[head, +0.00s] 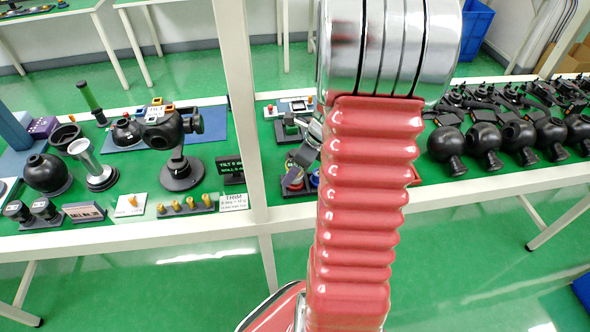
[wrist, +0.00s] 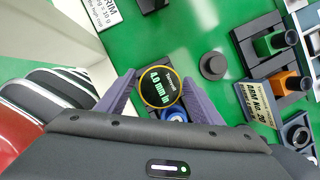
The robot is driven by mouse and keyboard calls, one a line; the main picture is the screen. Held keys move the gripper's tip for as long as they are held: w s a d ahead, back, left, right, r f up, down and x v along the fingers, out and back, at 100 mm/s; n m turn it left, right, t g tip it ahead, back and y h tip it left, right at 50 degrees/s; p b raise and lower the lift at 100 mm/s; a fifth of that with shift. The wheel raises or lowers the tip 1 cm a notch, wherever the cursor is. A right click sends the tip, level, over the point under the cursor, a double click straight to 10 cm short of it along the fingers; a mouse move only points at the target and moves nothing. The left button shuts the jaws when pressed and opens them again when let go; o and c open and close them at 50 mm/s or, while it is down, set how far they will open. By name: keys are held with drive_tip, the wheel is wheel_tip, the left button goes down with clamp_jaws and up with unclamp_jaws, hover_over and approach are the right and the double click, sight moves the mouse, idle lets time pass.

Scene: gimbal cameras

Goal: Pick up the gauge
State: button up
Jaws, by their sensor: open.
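The gauge (wrist: 160,86) is a round black disc with a yellow rim and green and white lettering that includes "4.0 mm". In the wrist view it lies between the two purple-grey fingers of my gripper (wrist: 158,80), with a finger on either side. The fingers are apart, and I cannot tell whether either touches it. Just below the gauge, a blue ring-shaped piece (wrist: 173,115) partly shows. In the head view my red arm hides most of the gripper, and I cannot make out the gauge there.
A white table post (head: 240,90) is close on the left. Black ball-shaped units (head: 483,140) line the table at right.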

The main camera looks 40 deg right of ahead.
drive_tip(key=shift+c, duration=0.3)
drive_tip(key=c, duration=1.1)
wheel_tip(320, 180, up, 10)
drive_tip(key=shift+r, duration=0.1)
idle(0.5)
drive_tip(key=s+d+f, duration=0.2)
drive_tip(key=s+d, duration=0.2)
drive_tip(key=d, duration=0.2)
idle(0.4)
